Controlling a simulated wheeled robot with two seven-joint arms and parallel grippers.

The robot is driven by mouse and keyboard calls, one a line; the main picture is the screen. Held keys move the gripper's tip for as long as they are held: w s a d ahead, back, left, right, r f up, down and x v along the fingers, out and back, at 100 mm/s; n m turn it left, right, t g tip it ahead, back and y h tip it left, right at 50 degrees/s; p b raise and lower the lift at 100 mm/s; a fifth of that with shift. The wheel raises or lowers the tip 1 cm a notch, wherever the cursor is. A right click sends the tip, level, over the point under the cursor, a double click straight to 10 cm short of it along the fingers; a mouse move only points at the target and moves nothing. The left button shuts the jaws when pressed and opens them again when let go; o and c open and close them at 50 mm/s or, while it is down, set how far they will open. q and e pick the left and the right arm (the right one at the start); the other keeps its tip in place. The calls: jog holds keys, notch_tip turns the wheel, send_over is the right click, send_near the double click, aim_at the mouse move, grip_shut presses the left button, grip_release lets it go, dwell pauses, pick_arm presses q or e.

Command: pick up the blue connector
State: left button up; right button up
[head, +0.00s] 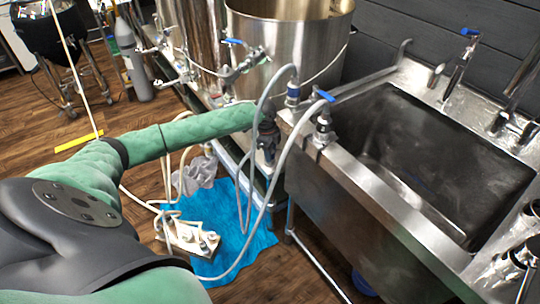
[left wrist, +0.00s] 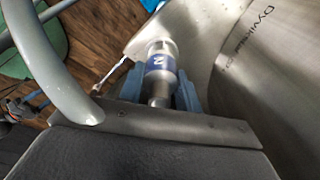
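The blue connector (head: 293,90) is a silver fitting with a blue band and a grey hose on it. In the head view it stands upright by the sink's left corner. My left gripper (head: 268,132) is the dark part at the end of the green-sleeved arm, just left of it and partly behind the hose. In the left wrist view the connector (left wrist: 160,65) lies between the two blue fingers of my left gripper (left wrist: 162,88). The fingers are close along both sides; I cannot tell whether they press on it. My right gripper is out of view.
A second fitting with a blue lever (head: 324,122) and hose stands close to the right, on the rim of the steel sink (head: 400,205). Steel kettles (head: 290,50) stand behind. Looped hoses hang over a blue mat (head: 233,262) on the floor.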

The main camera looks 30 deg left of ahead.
pick_arm(q)
jog(key=c, duration=0.5)
jog(key=shift+s+r, duration=0.15)
jog(key=shift+r, duration=0.35)
notch_tip(320, 180, up, 6)
jog(key=shift+r, duration=0.2)
jog(key=shift+o, duration=0.2)
jog(key=s+d, duration=0.3)
jog(key=s, duration=0.5)
jog(key=s+d+b, duration=0.1)
jog(key=s+d, duration=0.3)
jog(key=s, duration=0.5)
jog(key=shift+f, duration=0.15)
jog(key=shift+s+d, duration=0.35)
jog(key=shift+s, duration=0.25)
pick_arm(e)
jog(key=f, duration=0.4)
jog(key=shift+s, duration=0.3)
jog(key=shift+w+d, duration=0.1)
pick_arm(q)
jog(key=shift+r+p, duration=2.25)
jog(key=shift+p, duration=0.55)
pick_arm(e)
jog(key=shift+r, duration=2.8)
